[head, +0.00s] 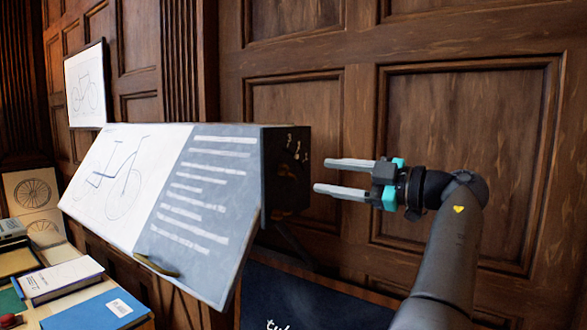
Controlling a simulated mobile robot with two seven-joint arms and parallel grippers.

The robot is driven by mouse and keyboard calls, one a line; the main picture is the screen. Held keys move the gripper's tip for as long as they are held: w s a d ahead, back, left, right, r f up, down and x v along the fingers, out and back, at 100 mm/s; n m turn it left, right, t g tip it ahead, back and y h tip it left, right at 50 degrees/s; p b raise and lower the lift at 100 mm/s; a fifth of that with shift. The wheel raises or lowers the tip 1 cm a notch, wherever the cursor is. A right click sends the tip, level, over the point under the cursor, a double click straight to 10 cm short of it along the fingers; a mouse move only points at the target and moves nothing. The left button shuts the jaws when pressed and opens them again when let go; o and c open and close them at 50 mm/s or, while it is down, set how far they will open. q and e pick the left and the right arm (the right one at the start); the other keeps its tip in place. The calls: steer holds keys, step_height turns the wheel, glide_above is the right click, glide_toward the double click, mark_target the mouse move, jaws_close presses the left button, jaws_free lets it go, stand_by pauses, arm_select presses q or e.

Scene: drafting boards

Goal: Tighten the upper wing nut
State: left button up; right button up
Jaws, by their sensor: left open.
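The drafting board (215,235) is tilted, with a bicycle drawing and a grey text sheet on its face. Its dark right end face (285,195) carries small brass-coloured parts. The topmost of these (290,138) looks like the upper wing nut, but it is too small to make out its shape or angle. Another brass-coloured part (298,152) sits just below it. My left gripper (323,176) is open and empty, its two pale fingers pointing left at the end face. The fingertips look a short way right of and below the brass parts, apart from them. My right gripper is not in view.
Books (62,280) and a blue folder (95,312) lie on a surface at the lower left. A wood-panelled wall (460,130) stands behind. A framed bicycle drawing (86,88) hangs at the upper left. A dark blue panel with white lettering (310,300) is below the board.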

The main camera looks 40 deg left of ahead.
mark_target(290, 171)
arm_select(q)
steer(key=a, duration=0.3)
steer(key=a+p, duration=0.1)
steer(key=a, duration=0.2)
steer(key=s+a+p, duration=0.1)
steer(key=a, duration=0.2)
steer(key=shift+a, duration=0.15)
steer(key=shift+c, duration=0.2)
jaws_close()
